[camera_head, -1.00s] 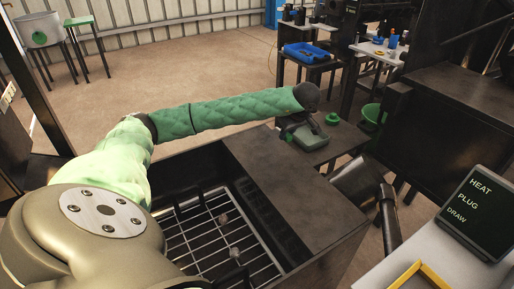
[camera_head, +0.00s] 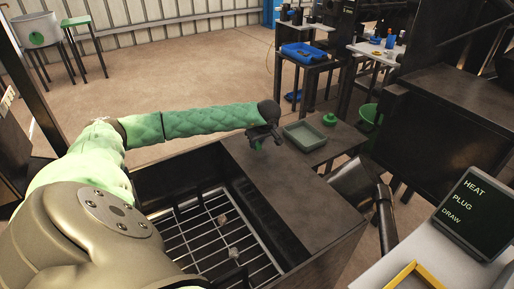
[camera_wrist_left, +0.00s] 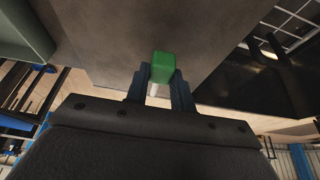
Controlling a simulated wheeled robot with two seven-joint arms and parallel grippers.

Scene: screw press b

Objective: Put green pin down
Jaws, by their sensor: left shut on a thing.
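My left gripper (camera_head: 259,143) is at the end of the green-sleeved arm, over the far end of the dark metal top (camera_head: 285,185). It is shut on the green pin (camera_wrist_left: 163,67), whose green block-shaped head and pale shank show between the fingers in the left wrist view. In the head view the green pin (camera_head: 257,145) is a small green spot below the gripper, close to the metal top. I cannot tell whether it touches the surface. My right gripper is not in view.
A grey-green tray (camera_head: 305,136) sits right of the gripper, with a green round object (camera_head: 329,119) beside it. A barred grate (camera_head: 215,235) lies in the near box. A sign (camera_head: 478,215) stands at right. The metal top is mostly clear.

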